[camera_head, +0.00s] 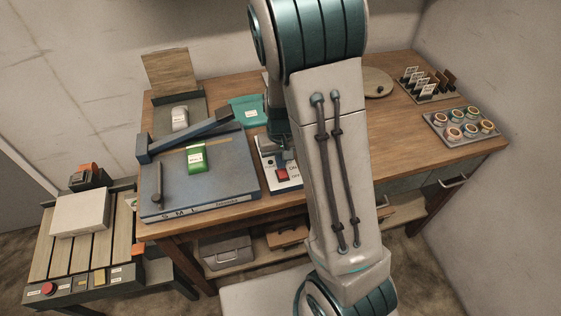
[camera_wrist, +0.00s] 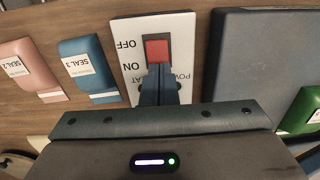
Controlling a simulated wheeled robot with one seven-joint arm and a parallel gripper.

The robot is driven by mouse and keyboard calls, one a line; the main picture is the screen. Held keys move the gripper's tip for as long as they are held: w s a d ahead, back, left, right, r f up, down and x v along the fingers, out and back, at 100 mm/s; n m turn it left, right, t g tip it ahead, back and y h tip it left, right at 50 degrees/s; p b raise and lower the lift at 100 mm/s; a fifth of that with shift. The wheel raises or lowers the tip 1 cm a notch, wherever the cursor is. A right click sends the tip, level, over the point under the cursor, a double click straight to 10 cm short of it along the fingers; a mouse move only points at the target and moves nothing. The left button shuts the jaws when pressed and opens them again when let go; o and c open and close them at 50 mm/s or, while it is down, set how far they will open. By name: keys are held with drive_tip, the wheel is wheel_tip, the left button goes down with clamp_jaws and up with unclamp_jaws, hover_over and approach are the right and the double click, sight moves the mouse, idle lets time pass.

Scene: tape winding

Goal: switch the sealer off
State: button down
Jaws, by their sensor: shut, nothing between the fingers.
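The sealer's white power panel (camera_head: 296,185) lies on the table just right of the large blue-grey board, with my arm beside it. It bears a red rocker switch (camera_head: 282,174) with ON and OFF labels. In the wrist view the panel (camera_wrist: 184,25) appears upside down, and the red switch (camera_wrist: 157,49) sits near its middle. My gripper (camera_wrist: 157,72) is shut and empty, its fingertips right at the switch on the ON-label side. Contact cannot be told. The fingers hide part of the panel, and which way the rocker is tipped is unclear.
The blue-grey board (camera_head: 215,185) with a hinged bar and a green packet (camera_head: 196,160) lies left of the panel. In the wrist view, blue (camera_wrist: 88,65) and pink (camera_wrist: 32,68) SEAL pieces lie beside it. A tray of round pots (camera_head: 463,128) stands far right.

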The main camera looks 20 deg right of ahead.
sight(281, 171)
drive_tip(key=shift+f, duration=0.8)
drive_tip(key=shift+f+g, duration=0.25)
drive_tip(key=shift+g, duration=0.15)
drive_tip(key=shift+s, duration=0.9)
drive_tip(key=shift+r, duration=0.15)
wheel_tip(281, 171, up, 14)
drive_tip(key=w+p, duration=0.1)
drive_tip(key=shift+w+p, duration=0.25)
drive_tip(key=shift+p, duration=0.1)
